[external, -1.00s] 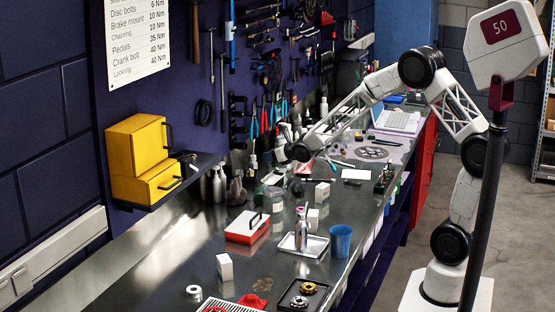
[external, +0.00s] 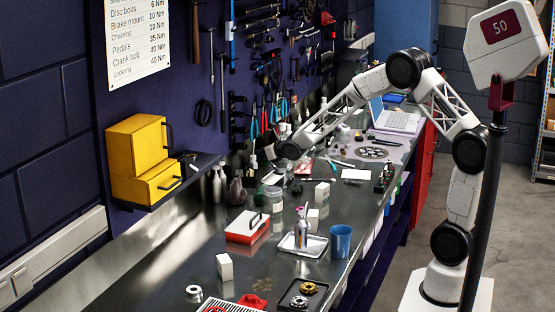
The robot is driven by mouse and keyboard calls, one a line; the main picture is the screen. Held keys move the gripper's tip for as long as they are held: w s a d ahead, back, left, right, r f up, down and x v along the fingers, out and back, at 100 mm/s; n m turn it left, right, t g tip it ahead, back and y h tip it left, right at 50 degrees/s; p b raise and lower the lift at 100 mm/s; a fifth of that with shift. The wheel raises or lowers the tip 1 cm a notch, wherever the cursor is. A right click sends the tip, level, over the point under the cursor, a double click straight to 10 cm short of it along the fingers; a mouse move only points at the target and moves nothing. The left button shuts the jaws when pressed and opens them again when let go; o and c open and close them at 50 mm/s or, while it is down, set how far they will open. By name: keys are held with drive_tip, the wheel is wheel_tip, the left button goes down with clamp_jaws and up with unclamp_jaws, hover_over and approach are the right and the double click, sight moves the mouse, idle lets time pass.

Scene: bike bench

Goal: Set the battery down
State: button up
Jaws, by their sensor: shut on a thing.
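My gripper (external: 275,158) is at the end of my arm, over the back half of the bench, near the wall side. It is small and dark here, and its fingertips are hard to separate from the clutter behind. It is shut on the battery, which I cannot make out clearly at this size. I cannot tell how far it is above the bench top (external: 190,262).
A lidded jar (external: 274,198), a small white box (external: 322,192) and a red-and-white case (external: 247,227) stand near the arm's end. A metal tray (external: 312,245) with a bottle and a blue cup (external: 340,240) are nearer. Tools hang on the wall behind.

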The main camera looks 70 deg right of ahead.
drive_tip(key=shift+w+d, duration=0.15)
drive_tip(key=shift+w, duration=0.35)
drive_tip(key=shift+s+f, duration=0.1)
drive_tip(key=shift+f, duration=1.65)
drive_tip(key=shift+f, duration=0.1)
drive_tip(key=o, duration=1)
drive_tip(key=shift+s+r, duration=0.4)
drive_tip(key=shift+s, duration=0.2)
drive_tip(key=shift+v, duration=5.35)
